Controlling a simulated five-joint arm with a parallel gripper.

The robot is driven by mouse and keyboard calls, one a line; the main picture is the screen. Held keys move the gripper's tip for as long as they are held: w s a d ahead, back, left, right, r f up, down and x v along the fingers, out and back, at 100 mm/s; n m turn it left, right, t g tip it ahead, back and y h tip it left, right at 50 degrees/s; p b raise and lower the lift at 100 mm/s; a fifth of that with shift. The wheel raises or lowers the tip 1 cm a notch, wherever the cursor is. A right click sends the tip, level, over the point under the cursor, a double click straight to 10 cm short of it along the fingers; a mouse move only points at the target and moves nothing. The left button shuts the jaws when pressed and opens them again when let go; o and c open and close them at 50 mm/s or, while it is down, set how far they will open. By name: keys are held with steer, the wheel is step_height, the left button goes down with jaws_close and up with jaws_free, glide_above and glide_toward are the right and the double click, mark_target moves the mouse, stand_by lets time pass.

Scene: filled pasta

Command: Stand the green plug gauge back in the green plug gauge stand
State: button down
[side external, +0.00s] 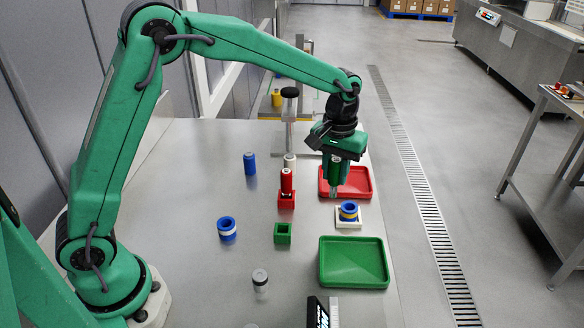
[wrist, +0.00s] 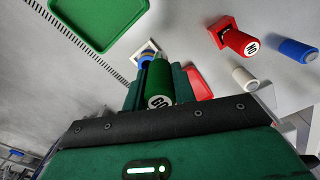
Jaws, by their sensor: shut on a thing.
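My gripper (side external: 337,188) is shut on the green plug gauge (side external: 336,168) and holds it upright above the table, by the red tray. In the wrist view the gauge (wrist: 157,88) sits between the fingers with its "GO" end toward the camera. The green plug gauge stand (side external: 283,234) is a small square green block with an empty dark opening on top. It stands on the table to the left of and nearer the camera than my gripper. I do not make out the stand in the wrist view.
A red gauge (side external: 286,180) stands in a red stand (side external: 286,201) behind the green stand. Blue-and-white rings (side external: 227,235), a blue cylinder (side external: 250,163) and a grey-lidded jar (side external: 260,283) stand nearby. A red tray (side external: 358,190), a ringed white base (side external: 341,224) and a green tray (side external: 352,282) line the right side.

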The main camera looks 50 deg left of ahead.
steer(key=s+a+f, duration=0.1)
steer(key=s+a, duration=0.3)
steer(key=s, duration=0.8)
steer(key=shift+a+f, duration=0.1)
steer(key=shift+f, duration=0.2)
steer(key=shift+f, duration=1.55)
steer(key=shift+f, duration=1.95)
stand_by(1.0)
steer(key=c, duration=1.1)
jaws_free()
steer(key=shift+o, duration=0.2)
steer(key=shift+r, duration=0.1)
step_height(320, 180, up, 8)
